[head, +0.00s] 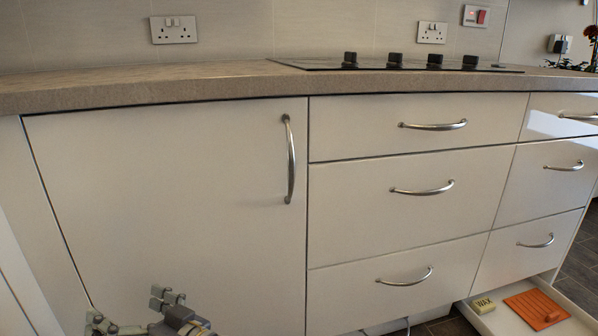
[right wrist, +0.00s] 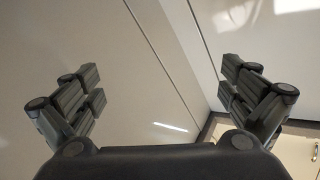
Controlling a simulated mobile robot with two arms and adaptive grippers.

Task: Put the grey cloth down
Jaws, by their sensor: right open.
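I see no grey cloth in either view. My right gripper (head: 128,311) is at the bottom left of the head view, low in front of the large white cabinet door (head: 170,200). In the right wrist view my right gripper (right wrist: 163,92) has its two dark fingers spread wide, with nothing between them. Pale flat panels and a dark seam fill the view beyond the fingers. My left gripper is in neither view.
The worktop (head: 200,84) has a dark hob (head: 300,65) with knobs. Drawers with metal handles (head: 432,126) are shut.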

